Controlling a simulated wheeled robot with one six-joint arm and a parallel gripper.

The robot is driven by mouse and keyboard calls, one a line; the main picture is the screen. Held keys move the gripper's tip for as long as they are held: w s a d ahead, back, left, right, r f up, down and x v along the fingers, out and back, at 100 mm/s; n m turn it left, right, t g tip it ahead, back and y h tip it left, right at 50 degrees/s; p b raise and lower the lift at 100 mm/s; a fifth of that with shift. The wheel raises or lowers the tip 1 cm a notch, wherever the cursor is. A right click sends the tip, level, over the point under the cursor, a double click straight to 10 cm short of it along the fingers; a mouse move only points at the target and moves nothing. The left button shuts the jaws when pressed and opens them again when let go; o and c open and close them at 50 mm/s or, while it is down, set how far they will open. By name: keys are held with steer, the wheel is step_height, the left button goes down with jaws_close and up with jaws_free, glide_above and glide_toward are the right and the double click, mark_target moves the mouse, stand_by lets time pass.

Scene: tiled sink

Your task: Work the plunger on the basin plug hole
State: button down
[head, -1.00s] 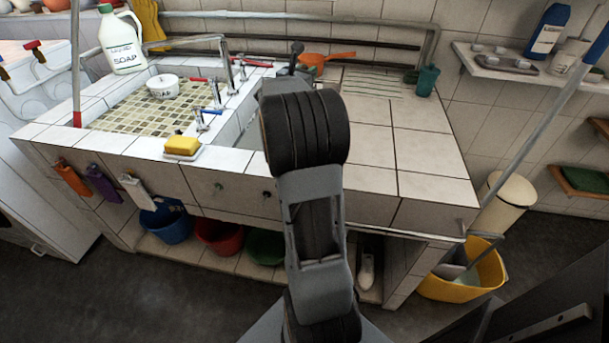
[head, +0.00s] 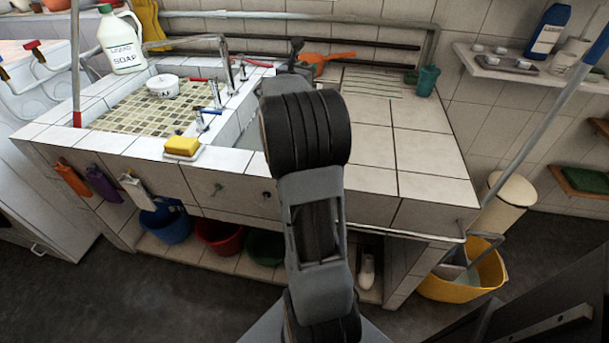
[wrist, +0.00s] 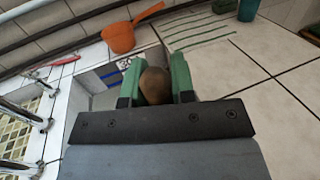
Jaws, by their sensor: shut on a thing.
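In the wrist view my gripper (wrist: 156,80) has its two green fingers closed on a rounded brown knob (wrist: 154,86), which looks like the end of the plunger's handle. The rest of the plunger is hidden behind the gripper body. The narrow basin (head: 249,137) lies just left of my arm in the head view, and its pale wall (wrist: 84,108) shows left of the fingers in the wrist view. The plug hole is not visible, so I cannot tell whether the plunger cup touches it. My arm hides the gripper in the head view.
An orange scoop (wrist: 119,38) lies on the tiles beyond the gripper. Taps (head: 206,118) stand left of the basin. A yellow sponge (head: 182,146) sits on the front ledge, and a green cup (head: 427,80) stands at the back right. The right tiled counter (head: 425,150) is mostly clear.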

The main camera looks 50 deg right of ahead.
steer(key=shift+f, duration=0.1)
steer(key=shift+f+b, duration=0.55)
steer(key=shift+b, duration=0.35)
steer(key=shift+f, duration=0.1)
steer(key=shift+r, duration=0.8)
steer(key=shift+f, duration=0.2)
steer(key=shift+f+b, duration=0.55)
steer(key=shift+b, duration=0.25)
steer(key=shift+f, duration=0.1)
